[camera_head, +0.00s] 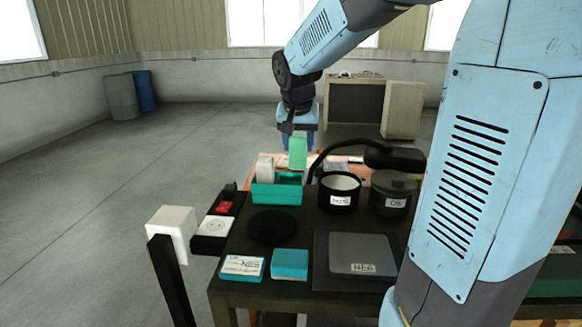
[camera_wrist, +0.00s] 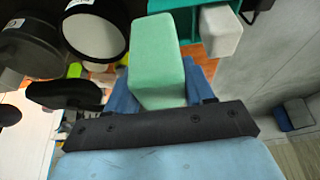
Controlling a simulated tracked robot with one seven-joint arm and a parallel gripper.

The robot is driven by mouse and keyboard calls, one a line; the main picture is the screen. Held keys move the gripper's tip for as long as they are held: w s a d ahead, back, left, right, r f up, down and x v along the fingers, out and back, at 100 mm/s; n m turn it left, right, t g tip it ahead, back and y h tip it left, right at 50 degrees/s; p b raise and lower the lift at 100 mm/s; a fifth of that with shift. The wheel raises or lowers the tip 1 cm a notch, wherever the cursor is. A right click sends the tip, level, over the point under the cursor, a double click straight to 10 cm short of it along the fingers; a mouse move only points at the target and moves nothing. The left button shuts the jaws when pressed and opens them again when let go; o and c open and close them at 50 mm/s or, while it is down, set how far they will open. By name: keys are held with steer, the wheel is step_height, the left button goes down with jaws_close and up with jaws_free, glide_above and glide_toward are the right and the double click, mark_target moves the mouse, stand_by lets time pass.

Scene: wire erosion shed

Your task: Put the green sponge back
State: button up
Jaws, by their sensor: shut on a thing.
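The green sponge (camera_head: 298,152) is a pale green block held upright in my gripper (camera_head: 298,135). My gripper is shut on it, above the far side of the table. In the wrist view the sponge (camera_wrist: 157,60) sticks out from between the blue fingers (camera_wrist: 157,95). A teal open-topped box (camera_head: 277,192) stands on the table just below and nearer than the sponge; a whitish block (camera_head: 264,169) stands in its left part. The box (camera_wrist: 190,20) also shows at the top of the wrist view, beside the sponge. Whether sponge and box touch is unclear.
A black pot with a white inside (camera_head: 339,191) and a lidded dark pot (camera_head: 391,194) stand right of the box. A black curved lamp-like object (camera_head: 390,158) reaches over behind them. A black disc (camera_head: 272,226), teal-and-white packs (camera_head: 290,264) and a grey plate (camera_head: 362,255) lie nearer.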

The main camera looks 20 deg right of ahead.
steer(key=w+f, duration=0.3)
steer(key=f, duration=0.1)
steer(key=w+f, duration=0.2)
steer(key=shift+w+a+f, duration=0.25)
steer(key=shift+w, duration=0.1)
steer(key=shift+f, duration=1.45)
steer(key=shift+f, duration=0.1)
steer(key=o, duration=0.7)
steer(key=shift+c, duration=0.2)
steer(key=v, duration=1.2)
steer(key=s+d+n+t+y, duration=0.1)
steer(key=s+n, duration=0.3)
steer(key=s, duration=2.2)
steer(key=shift+s+d+f+t+y, duration=0.2)
steer(key=shift+d+f+t+y, duration=0.1)
steer(key=shift+d+f+y, duration=0.1)
